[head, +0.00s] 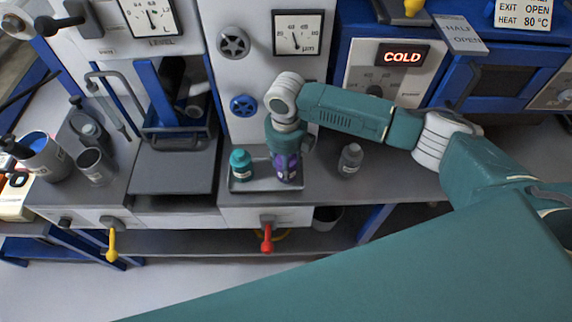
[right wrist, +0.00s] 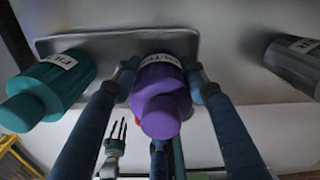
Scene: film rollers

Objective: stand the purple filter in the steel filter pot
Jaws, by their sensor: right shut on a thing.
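The purple filter (head: 286,167) is upright over the shallow metal tray (head: 263,184), at the tray's right end. My right gripper (head: 288,152) points down and is shut on it. In the right wrist view the purple filter (right wrist: 160,88) sits between both fingers; whether its base touches the tray is hidden. A steel-grey open pot (head: 95,167) stands on the bench at far left; its label is too small to read, so I cannot tell whether it is the filter pot. My left gripper is not clearly seen.
A teal filter (head: 240,163) stands at the tray's left end, close to the purple one. A grey filter (head: 350,160) stands on the bench right of the tray. A larger pot (head: 47,160) with blue inside is at far left. The dark plate (head: 172,172) between is bare.

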